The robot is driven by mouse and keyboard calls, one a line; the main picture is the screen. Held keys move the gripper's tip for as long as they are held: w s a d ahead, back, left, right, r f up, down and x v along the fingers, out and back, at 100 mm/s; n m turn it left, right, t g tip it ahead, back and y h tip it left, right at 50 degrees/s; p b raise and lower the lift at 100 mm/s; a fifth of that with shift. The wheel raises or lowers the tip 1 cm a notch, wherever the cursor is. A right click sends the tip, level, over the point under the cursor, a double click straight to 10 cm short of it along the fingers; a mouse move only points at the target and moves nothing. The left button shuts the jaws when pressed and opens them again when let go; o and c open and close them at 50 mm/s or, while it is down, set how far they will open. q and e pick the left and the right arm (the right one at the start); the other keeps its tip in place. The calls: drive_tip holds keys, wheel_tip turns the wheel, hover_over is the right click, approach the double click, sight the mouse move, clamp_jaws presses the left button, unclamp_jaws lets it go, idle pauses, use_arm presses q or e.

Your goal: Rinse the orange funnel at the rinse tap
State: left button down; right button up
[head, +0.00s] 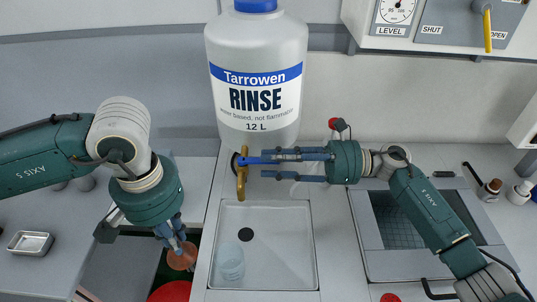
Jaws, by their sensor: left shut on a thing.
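My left gripper (177,246) points down at the lower left and is shut on the orange funnel (183,260), which shows as a small translucent orange round shape under the fingertips. The fingers partly hide it. The rinse tap has a brass spout (241,184) and a blue lever (252,160), above the back left of the sink (290,250). My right gripper (264,165) reaches in from the right, its two fingers apart, with tips beside the lever. I cannot tell whether the upper finger touches the lever.
The large rinse bottle (255,125) stands behind the tap. A clear beaker (230,262) stands in the sink near the dark drain (246,234). A red round thing (170,292) lies below the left gripper. A metal dish (30,243) is at far left.

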use_arm(q)
drive_tip(key=shift+r, duration=0.25)
use_arm(e)
drive_tip(key=shift+a, duration=0.65)
